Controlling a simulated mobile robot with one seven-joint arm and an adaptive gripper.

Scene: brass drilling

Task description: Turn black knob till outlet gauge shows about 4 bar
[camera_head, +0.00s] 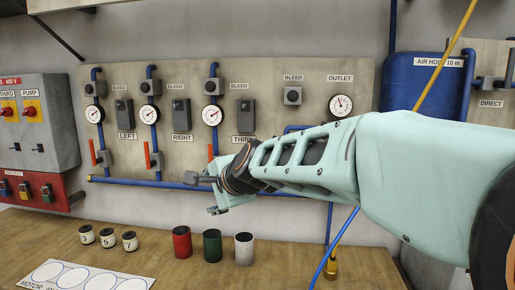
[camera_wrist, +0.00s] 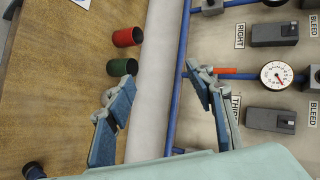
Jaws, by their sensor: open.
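The outlet gauge (camera_head: 341,106) is a white dial under the OUTLET label on the wall panel, right of centre in the head view. Its needle seems to point up and left, but the numbers are too small to read. I cannot make out the black knob in either view; my arm covers the panel area below the outlet gauge. My gripper (camera_head: 203,193) is open and empty in front of the lower panel, left of the outlet gauge. In the wrist view its blue-padded fingers (camera_wrist: 160,75) are spread, with wall and a pale strip between them.
Panel gauges (camera_head: 212,115), red levers (camera_head: 148,155) and a blue pipe (camera_head: 125,182) lie near my gripper. Red (camera_head: 182,242), green (camera_head: 213,245) and white cans (camera_head: 244,249) stand on the wooden bench (camera_head: 190,275). A blue hose (camera_head: 337,243) hangs right of them.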

